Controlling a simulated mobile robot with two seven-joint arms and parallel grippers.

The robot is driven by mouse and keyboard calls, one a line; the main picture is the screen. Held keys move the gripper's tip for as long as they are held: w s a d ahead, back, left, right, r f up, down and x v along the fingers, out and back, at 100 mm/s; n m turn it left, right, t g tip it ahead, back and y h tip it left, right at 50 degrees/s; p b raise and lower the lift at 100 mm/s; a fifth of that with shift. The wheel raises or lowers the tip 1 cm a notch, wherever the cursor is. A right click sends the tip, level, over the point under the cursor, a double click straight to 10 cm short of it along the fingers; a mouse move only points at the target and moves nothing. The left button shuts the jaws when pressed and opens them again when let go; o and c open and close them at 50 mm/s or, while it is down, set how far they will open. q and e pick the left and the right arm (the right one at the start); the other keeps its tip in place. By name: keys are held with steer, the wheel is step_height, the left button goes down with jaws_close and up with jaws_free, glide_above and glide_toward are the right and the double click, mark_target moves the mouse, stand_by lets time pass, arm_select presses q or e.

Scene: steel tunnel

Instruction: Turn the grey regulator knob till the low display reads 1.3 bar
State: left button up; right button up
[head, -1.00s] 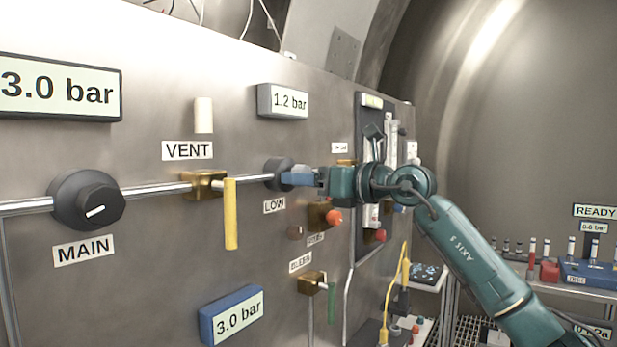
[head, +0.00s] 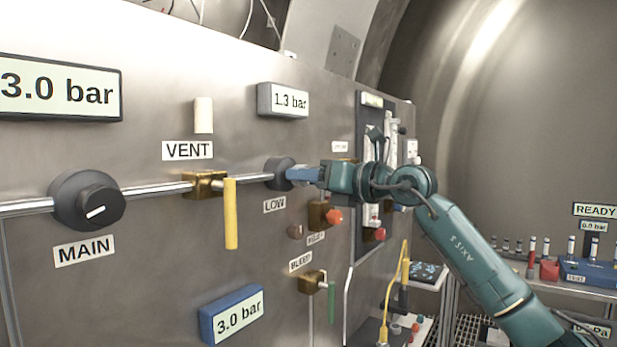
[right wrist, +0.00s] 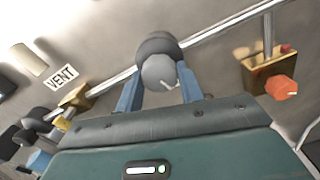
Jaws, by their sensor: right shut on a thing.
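The grey regulator knob (right wrist: 159,72) is mounted on the panel above the LOW label (head: 274,206); in the head view its dark round base (head: 277,173) shows. My right gripper (head: 296,174) is at the knob, its blue fingers on either side of it and shut on it. The right wrist view shows the fingers (right wrist: 160,92) around the knob, with a pale mark on its face. The low display (head: 289,101), above the knob, reads 1.3 bar. My left gripper is in neither view.
To the left are the black MAIN knob (head: 88,201), the yellow VENT lever (head: 231,213) and a large 3.0 bar display (head: 60,88). A blue-framed display (head: 232,315) below also reads 3.0 bar. An orange-red knob (head: 334,216) sits just below my right gripper.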

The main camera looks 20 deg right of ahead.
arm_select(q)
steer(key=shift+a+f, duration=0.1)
arm_select(e)
steer(key=o, duration=1)
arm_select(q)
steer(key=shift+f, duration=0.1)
arm_select(e)
steer(key=shift+d, duration=0.1)
arm_select(q)
steer(key=b, duration=0.2)
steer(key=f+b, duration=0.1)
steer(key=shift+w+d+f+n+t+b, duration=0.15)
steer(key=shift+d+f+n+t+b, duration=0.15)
steer(key=shift+b, duration=0.1)
arm_select(e)
steer(key=v, duration=1.3)
